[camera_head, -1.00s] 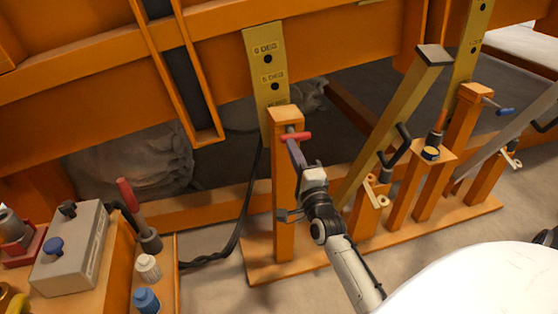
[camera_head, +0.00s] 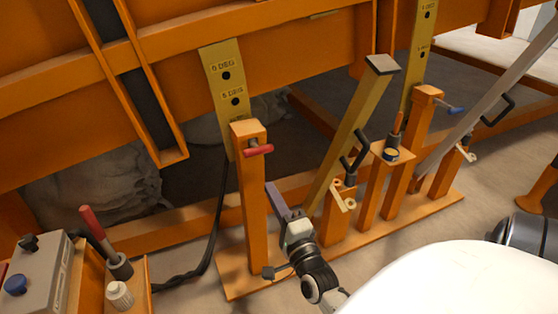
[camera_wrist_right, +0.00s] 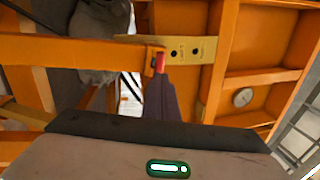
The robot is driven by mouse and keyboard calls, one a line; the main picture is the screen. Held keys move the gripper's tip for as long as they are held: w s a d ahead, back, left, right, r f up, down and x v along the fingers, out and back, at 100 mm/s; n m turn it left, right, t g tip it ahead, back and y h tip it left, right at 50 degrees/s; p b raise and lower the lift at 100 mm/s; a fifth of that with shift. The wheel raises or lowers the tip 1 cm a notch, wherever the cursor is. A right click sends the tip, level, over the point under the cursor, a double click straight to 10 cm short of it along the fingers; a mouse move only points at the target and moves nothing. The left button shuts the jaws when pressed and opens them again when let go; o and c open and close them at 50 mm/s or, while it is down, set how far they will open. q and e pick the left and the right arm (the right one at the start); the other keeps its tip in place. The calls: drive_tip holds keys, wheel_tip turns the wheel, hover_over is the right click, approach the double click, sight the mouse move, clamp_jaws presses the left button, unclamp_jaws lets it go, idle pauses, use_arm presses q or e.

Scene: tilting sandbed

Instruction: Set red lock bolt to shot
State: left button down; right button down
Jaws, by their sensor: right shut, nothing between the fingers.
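The red lock bolt (camera_head: 258,150) has a red cross handle on a short grey pin near the top of an orange post (camera_head: 252,205). The post stands in front of a yellow plate with holes (camera_head: 226,88), marked in degrees. How deep the pin sits is hidden. My right gripper (camera_head: 271,190) is shut and empty, below and slightly right of the handle, apart from it. In the right wrist view its dark fingers (camera_wrist_right: 162,98) point toward the red handle (camera_wrist_right: 160,62). My left gripper is not in view.
A second post (camera_head: 425,110) carries a blue-handled bolt (camera_head: 447,106). A slanted yellow prop (camera_head: 345,140) with a black grip stands right of my right gripper. A grey control box (camera_head: 38,280) and a red-handled lever (camera_head: 100,232) are at lower left. A black cable hangs left of the post.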

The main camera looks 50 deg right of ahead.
drive_tip(key=shift+v, duration=1.55)
drive_tip(key=shift+a, duration=0.15)
drive_tip(key=a+f+n+g+y+p, duration=0.2)
drive_tip(key=a+f+n+y+p, duration=0.15)
drive_tip(key=a+n+y, duration=0.4)
drive_tip(key=s+a+f+n+g+y+p, duration=0.2)
drive_tip(key=s+a+f+n+g+p, duration=0.3)
drive_tip(key=s+a+n, duration=1)
wheel_tip(320, 180, down, 3)
drive_tip(key=a+n+g, duration=0.1)
drive_tip(key=n+g, duration=0.1)
drive_tip(key=g, duration=0.1)
drive_tip(key=shift+f+y, duration=0.25)
drive_tip(key=shift+y, duration=0.1)
drive_tip(key=shift+s, duration=0.2)
